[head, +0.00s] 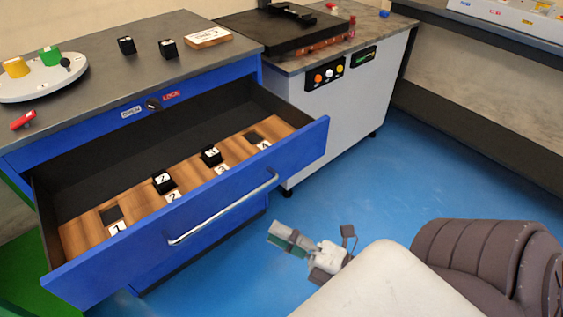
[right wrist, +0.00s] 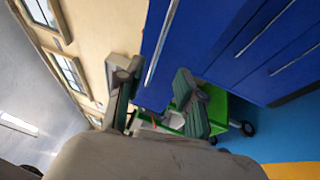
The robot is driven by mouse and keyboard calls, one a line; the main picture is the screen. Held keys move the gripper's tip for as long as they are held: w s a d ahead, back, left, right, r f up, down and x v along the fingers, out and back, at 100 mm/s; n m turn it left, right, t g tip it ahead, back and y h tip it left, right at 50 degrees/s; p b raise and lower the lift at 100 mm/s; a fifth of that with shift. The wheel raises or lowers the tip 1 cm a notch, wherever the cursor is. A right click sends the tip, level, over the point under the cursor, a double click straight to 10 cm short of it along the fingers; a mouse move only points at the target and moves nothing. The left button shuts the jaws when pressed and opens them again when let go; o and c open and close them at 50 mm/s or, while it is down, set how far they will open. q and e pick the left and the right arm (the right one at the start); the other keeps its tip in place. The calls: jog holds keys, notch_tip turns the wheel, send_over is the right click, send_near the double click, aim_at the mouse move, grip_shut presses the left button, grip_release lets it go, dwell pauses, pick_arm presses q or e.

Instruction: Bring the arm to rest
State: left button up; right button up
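My right gripper (head: 312,234) is in the head view at the lower middle, in front of the open drawer and above the blue floor. Its fingers are spread with nothing between them. The right wrist view also shows its two fingers (right wrist: 155,78) apart and empty. My pale right arm comes in from the bottom right. My left gripper is in neither view.
The open blue drawer (head: 215,208) juts out, its wooden insert (head: 90,229) holding two black blocks. A worktop (head: 95,50) is above it. A white cabinet (head: 345,105) stands to the right. The blue floor (head: 430,165) is clear there.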

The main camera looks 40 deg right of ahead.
dwell(0.5)
jog(key=d+f+m+g+h, duration=0.3)
jog(key=f+m, duration=0.5)
jog(key=f, duration=0.8)
jog(key=d+f+m+g+h, duration=0.1)
jog(key=f+m+g+h, duration=0.45)
jog(key=f, duration=0.95)
jog(key=s+a+f+m+g, duration=0.2)
jog(key=s+f+m+g, duration=0.2)
jog(key=s+f, duration=0.3)
jog(key=s+a+f+m+g, duration=0.3)
jog(key=s+f+m+g, duration=0.15)
jog(key=f, duration=0.45)
pick_arm(q)
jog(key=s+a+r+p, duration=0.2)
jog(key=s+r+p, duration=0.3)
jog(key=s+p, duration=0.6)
jog(key=p, duration=0.2)
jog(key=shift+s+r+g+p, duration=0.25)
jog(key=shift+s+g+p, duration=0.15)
pick_arm(e)
jog(key=s+d+r, duration=0.1)
jog(key=s+r, duration=0.1)
jog(key=s, duration=0.4)
jog(key=s+d+r, duration=0.1)
jog(key=s+r, duration=0.2)
jog(key=s, duration=0.3)
jog(key=shift+s+r+n, duration=0.25)
jog(key=shift+s+n, duration=0.05)
jog(key=shift+s, duration=0.1)
